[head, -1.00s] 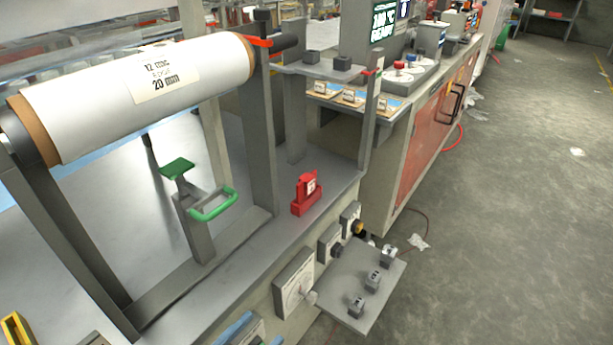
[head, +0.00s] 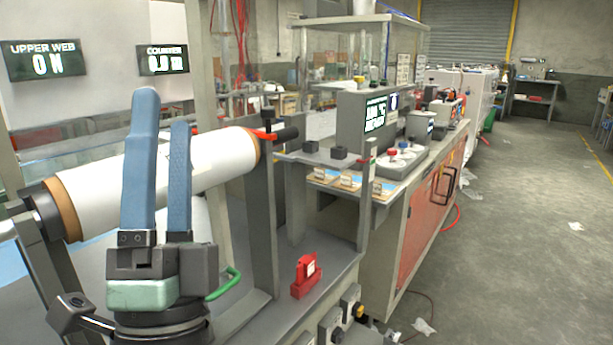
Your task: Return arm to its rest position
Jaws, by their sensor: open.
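My gripper (head: 162,122) stands at the left of the head view, its two blue fingers pointing up and apart with nothing between them. It is in front of the white film roll (head: 215,160) and hides part of it. I cannot tell how far it is from the roll. The grey and black wrist below the fingers also covers much of the green handle (head: 226,283).
A red block-like device (head: 305,276) sits on the machine's grey deck. A bench with a red front panel (head: 411,238) runs back on the right. The concrete floor (head: 530,220) at the right is mostly open, with a few white scraps.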

